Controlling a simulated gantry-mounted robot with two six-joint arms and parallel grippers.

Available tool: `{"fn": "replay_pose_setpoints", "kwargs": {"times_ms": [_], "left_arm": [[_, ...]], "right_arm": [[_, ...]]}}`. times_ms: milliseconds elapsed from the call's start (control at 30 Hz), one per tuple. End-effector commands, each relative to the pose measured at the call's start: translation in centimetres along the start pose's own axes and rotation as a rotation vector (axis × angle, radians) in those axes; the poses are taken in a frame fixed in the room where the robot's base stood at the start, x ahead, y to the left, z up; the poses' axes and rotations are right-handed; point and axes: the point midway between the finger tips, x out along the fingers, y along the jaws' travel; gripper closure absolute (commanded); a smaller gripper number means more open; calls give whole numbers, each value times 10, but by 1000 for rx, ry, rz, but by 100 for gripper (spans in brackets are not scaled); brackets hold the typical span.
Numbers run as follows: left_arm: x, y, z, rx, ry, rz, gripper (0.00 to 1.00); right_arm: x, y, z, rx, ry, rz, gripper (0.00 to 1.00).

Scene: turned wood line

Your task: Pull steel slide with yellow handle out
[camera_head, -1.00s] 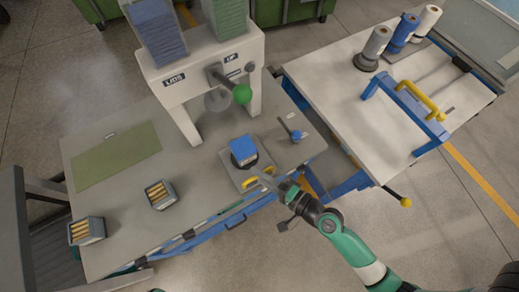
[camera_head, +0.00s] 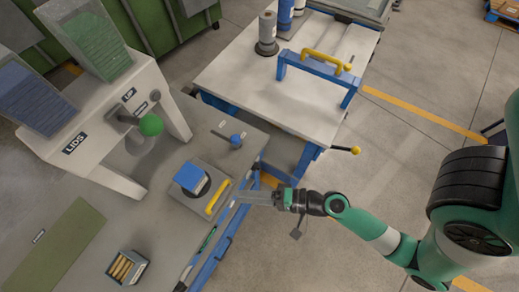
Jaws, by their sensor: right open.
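The steel slide (camera_head: 181,196) is a flat grey plate on the near right part of the grey workbench. Its yellow handle (camera_head: 217,198) stands along its right edge. A blue-topped block (camera_head: 190,177) sits on the slide over a dark round part. My right gripper (camera_head: 239,196) reaches in from the right, just right of the handle at the bench edge. It is open, and its fingers point at the handle. I see no grip on the handle; whether a fingertip touches it I cannot tell. My left gripper is out of view.
A blue knob (camera_head: 236,139) is to the right. A box of wooden pieces (camera_head: 127,267) is at lower left.

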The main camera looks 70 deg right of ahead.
Motion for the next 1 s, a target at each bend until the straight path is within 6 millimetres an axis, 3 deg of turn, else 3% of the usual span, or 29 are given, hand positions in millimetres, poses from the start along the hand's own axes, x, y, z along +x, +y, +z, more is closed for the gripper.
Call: {"fn": "replay_pose_setpoints", "kwargs": {"times_ms": [100,300,1000], "left_arm": [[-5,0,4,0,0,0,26],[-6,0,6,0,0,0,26],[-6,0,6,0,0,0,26]], "right_arm": [[-19,2,-3,4,8,2,53],[-33,0,0,1,2,-1,53],[-33,-3,-1,-17,-4,-4,53]]}}
